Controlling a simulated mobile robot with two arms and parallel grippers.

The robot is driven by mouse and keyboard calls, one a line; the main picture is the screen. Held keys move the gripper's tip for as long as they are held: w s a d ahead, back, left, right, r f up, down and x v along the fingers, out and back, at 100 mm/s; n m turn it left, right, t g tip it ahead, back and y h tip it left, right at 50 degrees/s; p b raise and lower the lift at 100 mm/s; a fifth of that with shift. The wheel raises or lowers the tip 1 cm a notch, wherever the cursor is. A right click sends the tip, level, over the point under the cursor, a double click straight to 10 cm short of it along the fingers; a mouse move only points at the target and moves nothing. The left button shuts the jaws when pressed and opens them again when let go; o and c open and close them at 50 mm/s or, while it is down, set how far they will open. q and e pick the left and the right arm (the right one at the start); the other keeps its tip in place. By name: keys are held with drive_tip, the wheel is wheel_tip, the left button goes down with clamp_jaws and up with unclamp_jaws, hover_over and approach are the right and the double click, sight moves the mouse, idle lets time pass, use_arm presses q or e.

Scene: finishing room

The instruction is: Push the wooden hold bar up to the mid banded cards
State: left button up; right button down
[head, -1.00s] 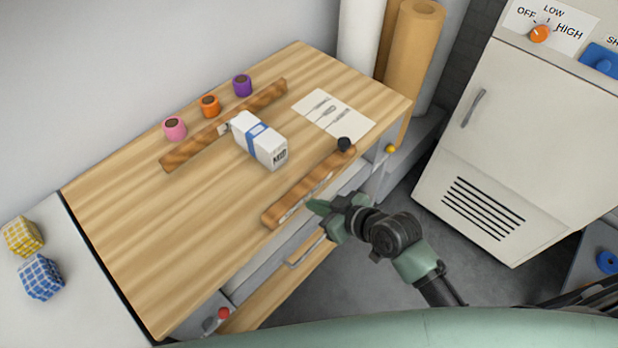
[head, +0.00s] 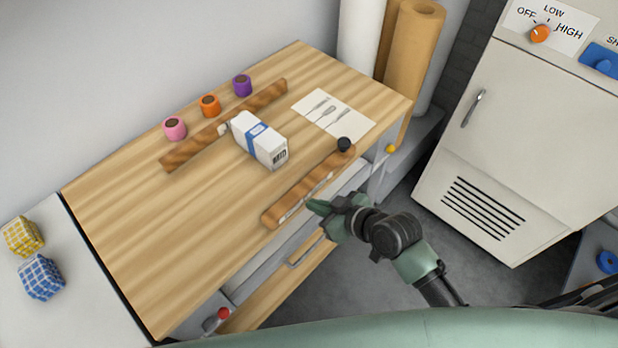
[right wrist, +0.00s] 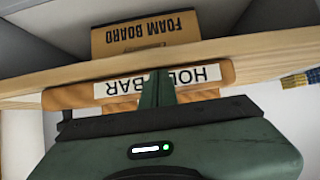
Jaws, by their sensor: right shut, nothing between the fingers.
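The wooden hold bar (head: 300,190) lies along the front edge of the wooden worktop, with a black knob (head: 344,144) at its far right end. Its white label, upside down in the right wrist view (right wrist: 112,89), faces my gripper. The mid banded cards (head: 262,141), a white block with a blue band, lie behind the bar with a strip of bare wood between. My right gripper (head: 318,206) is shut and empty, its fingertips at the bar's front face. The fingers (right wrist: 158,88) cover the middle of the label; I cannot tell whether they touch it. My left gripper is out of view.
A second wooden bar (head: 195,148) lies behind the cards, with pink (head: 174,128), orange (head: 210,105) and purple (head: 242,85) pots behind it. A printed white sheet (head: 333,115) lies right of the cards. Blue (head: 40,277) and yellow (head: 23,236) checked blocks stand at far left.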

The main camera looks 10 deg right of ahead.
sight(295, 187)
idle(0.4)
drive_tip(key=shift+w+a, duration=0.75)
drive_tip(key=shift+w, duration=0.2)
drive_tip(key=shift+w+a, duration=0.85)
drive_tip(key=shift+w, duration=0.3)
drive_tip(key=shift+w+a, duration=0.75)
drive_tip(key=shift+w, duration=0.2)
drive_tip(key=shift+w+a, duration=0.8)
drive_tip(key=shift+w, duration=0.2)
drive_tip(key=shift+w+a, duration=0.1)
